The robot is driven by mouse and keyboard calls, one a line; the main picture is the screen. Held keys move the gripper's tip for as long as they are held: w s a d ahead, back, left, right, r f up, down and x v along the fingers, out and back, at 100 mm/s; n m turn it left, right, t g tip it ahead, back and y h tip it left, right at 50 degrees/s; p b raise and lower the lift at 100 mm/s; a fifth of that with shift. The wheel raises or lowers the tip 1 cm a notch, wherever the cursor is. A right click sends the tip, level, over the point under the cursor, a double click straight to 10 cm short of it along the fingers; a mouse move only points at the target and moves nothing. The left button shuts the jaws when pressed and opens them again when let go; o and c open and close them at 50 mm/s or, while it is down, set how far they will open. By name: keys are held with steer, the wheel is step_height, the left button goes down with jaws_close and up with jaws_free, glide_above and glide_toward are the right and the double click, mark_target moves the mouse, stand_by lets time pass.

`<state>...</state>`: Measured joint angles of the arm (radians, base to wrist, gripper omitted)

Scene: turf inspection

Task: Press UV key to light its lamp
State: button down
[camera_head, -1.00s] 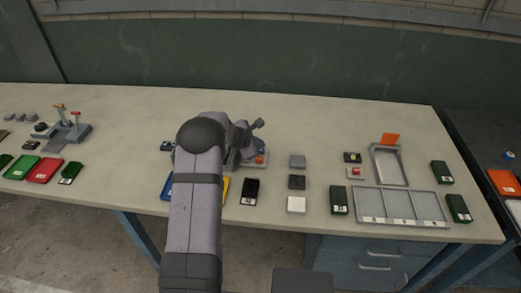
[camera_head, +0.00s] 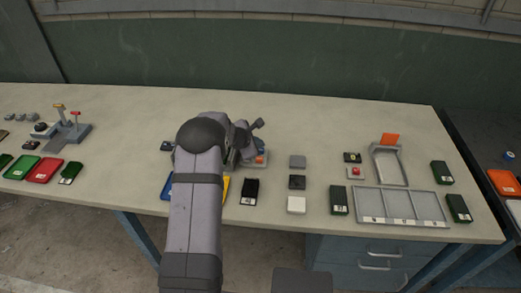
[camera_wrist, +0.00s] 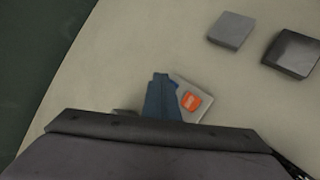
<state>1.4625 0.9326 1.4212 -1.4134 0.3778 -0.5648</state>
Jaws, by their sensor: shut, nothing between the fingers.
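A small grey key panel (camera_wrist: 196,91) shows in the wrist view just ahead of my gripper. It bears an orange key (camera_wrist: 191,101), and a sliver of blue (camera_wrist: 177,84) shows beside the fingertips. I cannot read any label, so I cannot tell which key is UV. My gripper (camera_wrist: 161,80) is shut and empty, its blue-grey fingers over the panel's left part, hiding what lies there. I cannot tell whether they touch it. In the head view the panel's orange key (camera_head: 260,160) shows at the right of my arm, which hides the rest.
Three square blocks, grey (camera_head: 297,161), dark (camera_head: 297,182) and white (camera_head: 296,204), lie right of the panel. A black device (camera_head: 250,191) lies in front. A divided tray (camera_head: 402,221) and a red button box (camera_head: 355,172) are farther right. A lever fixture (camera_head: 72,133) stands left.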

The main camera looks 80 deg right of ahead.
steer(key=shift+f, duration=0.2)
steer(key=shift+f+b, duration=0.25)
steer(key=shift+b, duration=0.3)
steer(key=shift+f+b, duration=0.3)
steer(key=shift+b, duration=0.05)
stand_by(0.5)
steer(key=shift+r, duration=0.15)
steer(key=shift+r+p, duration=0.55)
steer(key=shift+r, duration=0.05)
steer(key=shift+r+p, duration=2.3)
steer(key=shift+r, duration=0.7)
